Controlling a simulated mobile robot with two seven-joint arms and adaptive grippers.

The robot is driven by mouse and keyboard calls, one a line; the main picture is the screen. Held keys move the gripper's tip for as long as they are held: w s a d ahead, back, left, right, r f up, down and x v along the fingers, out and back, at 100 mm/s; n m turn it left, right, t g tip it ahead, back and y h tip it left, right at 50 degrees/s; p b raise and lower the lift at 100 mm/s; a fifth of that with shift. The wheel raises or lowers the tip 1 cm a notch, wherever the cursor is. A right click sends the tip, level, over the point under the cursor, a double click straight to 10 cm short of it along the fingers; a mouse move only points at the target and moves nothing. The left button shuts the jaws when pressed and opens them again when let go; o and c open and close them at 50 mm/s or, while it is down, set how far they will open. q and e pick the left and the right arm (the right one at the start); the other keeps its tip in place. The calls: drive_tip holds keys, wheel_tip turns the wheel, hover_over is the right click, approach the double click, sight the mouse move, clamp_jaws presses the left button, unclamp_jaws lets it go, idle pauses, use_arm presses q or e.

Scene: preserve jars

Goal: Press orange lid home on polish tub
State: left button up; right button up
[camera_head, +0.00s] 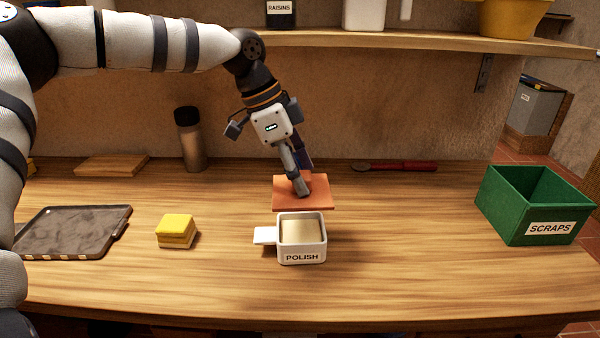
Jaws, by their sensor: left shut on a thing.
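The polish tub (302,258) is a small white square box labelled POLISH, with a side tab on its left. It stands upright and open on the counter, with tan contents showing. The orange lid (318,201) is a flat square, seen just behind the tub and apart from its rim. My left gripper (301,190) reaches down from above and is shut on the lid near its middle. The fingertips hide part of the lid's top. I cannot tell how high the lid is above the counter. My right gripper is not in view.
A yellow block (175,226) and a dark tray (72,230) lie left of the tub. A green SCRAPS bin (533,207) stands at the right. A bottle (191,140), a board (111,165) and a red-handled utensil (400,167) are at the back. A shelf (400,40) hangs above.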

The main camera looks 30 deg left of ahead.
use_arm(q)
drive_tip(key=shift+r, duration=0.25)
drive_tip(key=shift+f, duration=3.1)
drive_tip(key=shift+s+f, duration=0.1)
drive_tip(key=shift+f, duration=0.2)
drive_tip(key=shift+f, duration=0.9)
drive_tip(key=o, duration=1)
